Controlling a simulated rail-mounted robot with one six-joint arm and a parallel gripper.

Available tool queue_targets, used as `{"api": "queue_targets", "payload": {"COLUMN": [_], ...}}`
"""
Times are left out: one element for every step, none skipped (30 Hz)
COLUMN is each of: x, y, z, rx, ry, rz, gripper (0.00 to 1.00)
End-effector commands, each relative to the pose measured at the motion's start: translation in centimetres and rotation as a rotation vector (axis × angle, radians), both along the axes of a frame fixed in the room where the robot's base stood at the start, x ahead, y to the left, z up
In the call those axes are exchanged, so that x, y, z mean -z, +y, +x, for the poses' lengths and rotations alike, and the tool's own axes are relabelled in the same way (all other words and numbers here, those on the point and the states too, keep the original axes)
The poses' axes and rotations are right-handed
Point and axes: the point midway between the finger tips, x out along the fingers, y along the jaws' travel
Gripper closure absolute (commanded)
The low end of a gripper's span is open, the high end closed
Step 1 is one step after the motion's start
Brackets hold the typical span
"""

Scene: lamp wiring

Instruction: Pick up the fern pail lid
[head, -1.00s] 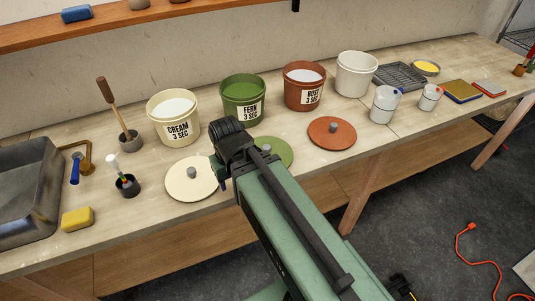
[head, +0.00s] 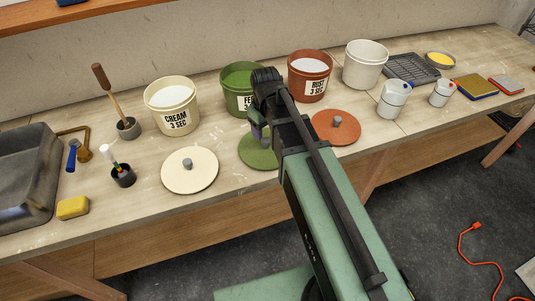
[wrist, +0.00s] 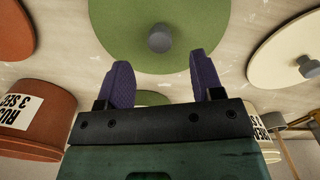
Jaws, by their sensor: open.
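The fern pail lid is a flat green disc (head: 256,152) with a grey knob, lying on the bench in front of the green fern pail (head: 237,88). In the head view my arm covers its right part. In the wrist view the lid (wrist: 130,35) fills the top middle, its knob (wrist: 160,38) standing beyond and between my fingertips. My gripper (wrist: 160,78) is open and empty, with purple fingers apart. In the head view the gripper (head: 256,128) is over or just beside the lid; its fingertips are partly hidden, and I cannot tell its height.
The cream lid (head: 190,170) lies to the left and the rust lid (head: 335,127) to the right. Behind stand the cream pail (head: 172,108), the rust pail (head: 310,80) and a white pail (head: 365,66). A brush cup (head: 123,177) and a yellow sponge (head: 73,207) are further left.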

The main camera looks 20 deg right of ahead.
Motion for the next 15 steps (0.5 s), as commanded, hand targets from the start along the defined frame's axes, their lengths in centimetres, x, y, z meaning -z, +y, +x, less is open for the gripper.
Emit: {"api": "queue_targets", "payload": {"x": [1.2,1.1,1.0,0.9,1.0,1.4,1.8,2.4,3.2,3.9,4.6,5.4,5.9,6.2,6.3], "y": [0.0,0.0,0.0,0.0,0.0,0.0,0.0,0.0,0.0,0.0,0.0,0.0,0.0,0.0,0.0], "z": [0.0,0.0,0.0,0.0,0.0,0.0,0.0,0.0,-0.1,-0.1,-0.1,-0.1,-0.1,-0.1,-0.1], "rx": [0.0,0.0,0.001,0.001,0.001,0.001,0.001,0.001,0.001,0.001,0.001,0.001,0.001,0.001,0.001], "ry": [0.0,0.0,0.0,0.0,0.0,0.0,0.0,0.0,0.0,0.0,0.0,0.0,0.0,0.0,0.0], "rz": [0.0,0.0,0.0,0.0,0.0,0.0,0.0,0.0,0.0,0.0,0.0,0.0,0.0,0.0,0.0], "gripper": [0.39,0.39,0.39,0.39,0.39,0.39,0.39,0.39,0.39,0.39,0.39,0.39,0.39,0.39,0.39]}}
